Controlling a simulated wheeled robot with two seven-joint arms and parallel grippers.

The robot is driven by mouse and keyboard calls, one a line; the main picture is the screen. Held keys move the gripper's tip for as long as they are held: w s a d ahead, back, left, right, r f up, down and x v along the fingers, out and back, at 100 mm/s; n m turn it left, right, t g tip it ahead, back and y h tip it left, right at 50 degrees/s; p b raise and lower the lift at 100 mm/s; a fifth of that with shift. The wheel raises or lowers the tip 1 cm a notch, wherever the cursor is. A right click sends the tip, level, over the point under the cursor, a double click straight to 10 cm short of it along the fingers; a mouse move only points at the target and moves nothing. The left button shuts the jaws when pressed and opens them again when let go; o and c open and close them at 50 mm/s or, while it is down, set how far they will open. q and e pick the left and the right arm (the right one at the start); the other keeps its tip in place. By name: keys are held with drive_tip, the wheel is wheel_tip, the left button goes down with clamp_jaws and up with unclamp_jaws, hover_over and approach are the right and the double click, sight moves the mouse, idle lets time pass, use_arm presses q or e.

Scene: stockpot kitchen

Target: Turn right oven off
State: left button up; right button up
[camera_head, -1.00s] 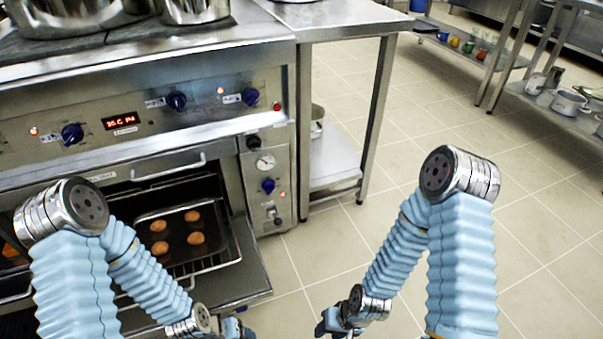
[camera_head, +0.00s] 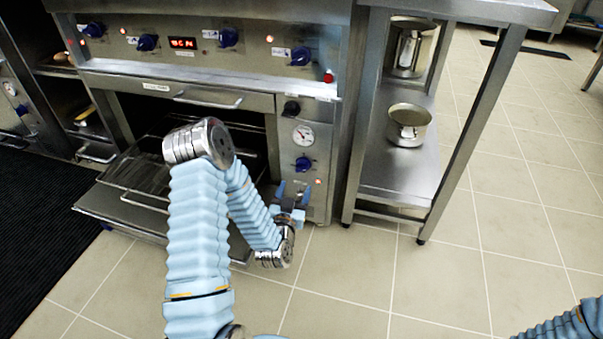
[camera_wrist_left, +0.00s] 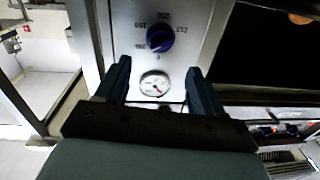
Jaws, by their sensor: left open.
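The right oven's control panel in the head view has a black knob (camera_head: 291,108), a round gauge (camera_head: 303,135) and a blue knob (camera_head: 303,165) below it. A small light (camera_head: 318,182) glows beside the blue knob. My left gripper (camera_head: 290,196) is open and empty, just below the blue knob. In the left wrist view the blue knob (camera_wrist_left: 160,40) has numbers around it, upside down. The gauge (camera_wrist_left: 155,84) appears between the open fingers of the left gripper (camera_wrist_left: 158,68). The fingers look apart from the knob. My right gripper is out of view.
The oven door (camera_head: 125,212) hangs open beside my left arm. More blue knobs (camera_head: 228,37) and a red display (camera_head: 184,43) line the upper panel. A steel side table (camera_head: 400,178) holding pots stands at right. The tiled floor is clear.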

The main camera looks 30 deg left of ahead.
sight(301, 171)
use_arm(q)
drive_tip(key=x, duration=0.9)
drive_tip(key=shift+f, duration=0.1)
drive_tip(key=shift+c, duration=0.3)
drive_tip(key=shift+s, duration=0.1)
drive_tip(key=c, duration=1)
